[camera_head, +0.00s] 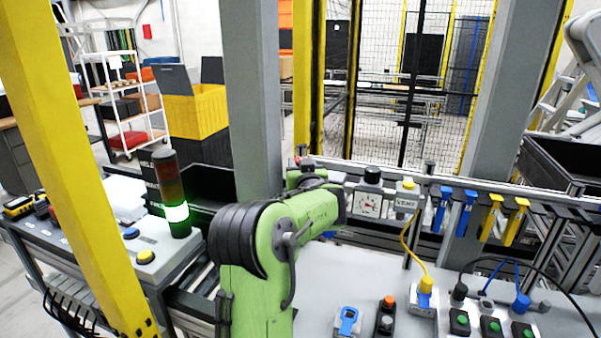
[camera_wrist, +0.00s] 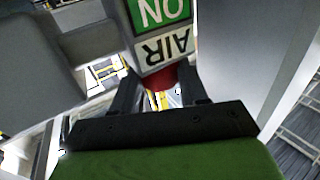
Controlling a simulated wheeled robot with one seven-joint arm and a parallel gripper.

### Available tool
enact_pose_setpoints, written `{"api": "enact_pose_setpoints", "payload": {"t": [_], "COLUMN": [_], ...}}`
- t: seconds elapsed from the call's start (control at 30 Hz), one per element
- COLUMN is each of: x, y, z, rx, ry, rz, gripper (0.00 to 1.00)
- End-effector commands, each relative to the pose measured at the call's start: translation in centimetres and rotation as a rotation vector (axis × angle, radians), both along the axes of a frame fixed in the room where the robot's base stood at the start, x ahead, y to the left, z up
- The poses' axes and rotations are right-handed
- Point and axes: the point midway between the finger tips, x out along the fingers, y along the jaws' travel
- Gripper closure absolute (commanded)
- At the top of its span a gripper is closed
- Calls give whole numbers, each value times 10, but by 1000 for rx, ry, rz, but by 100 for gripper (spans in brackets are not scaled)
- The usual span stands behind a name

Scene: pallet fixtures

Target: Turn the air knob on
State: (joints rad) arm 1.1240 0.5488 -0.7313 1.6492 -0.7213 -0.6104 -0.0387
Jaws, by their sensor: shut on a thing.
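The air knob (camera_wrist: 162,100) is red and sits just below the AIR label (camera_wrist: 165,50), partly hidden by my fingers. A green ON sign (camera_wrist: 160,12) shows above that label, and the lettering is upside down in the wrist view. My gripper (camera_wrist: 160,84) is shut on the knob, with one dark finger on each side of it. In the head view my green arm reaches to the fixture rail and hides most of the gripper and knob. How far the knob is turned cannot be told.
Right of my arm on the rail are a pressure gauge (camera_head: 368,204) and a VENT box (camera_head: 405,202). Blue clips (camera_head: 466,212) and yellow clips (camera_head: 515,220) hang further right. A lit green signal tower (camera_head: 177,213) stands at left, near a yellow post (camera_head: 75,160).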

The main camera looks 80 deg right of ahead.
Motion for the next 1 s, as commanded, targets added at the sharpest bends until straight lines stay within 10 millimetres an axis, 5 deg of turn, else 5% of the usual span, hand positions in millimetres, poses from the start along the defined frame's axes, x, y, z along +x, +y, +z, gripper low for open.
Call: {"api": "enact_pose_setpoints", "payload": {"t": [0.53,0.57,0.7,1.0], "x": [0,0,0,-1], "y": [0,0,0,1], "z": [1,1,1,0], "rx": [-1,-1,0,2], "ry": [0,0,-1,-1], "rz": [35,35,35,35], "gripper": [87,55,34,31]}}
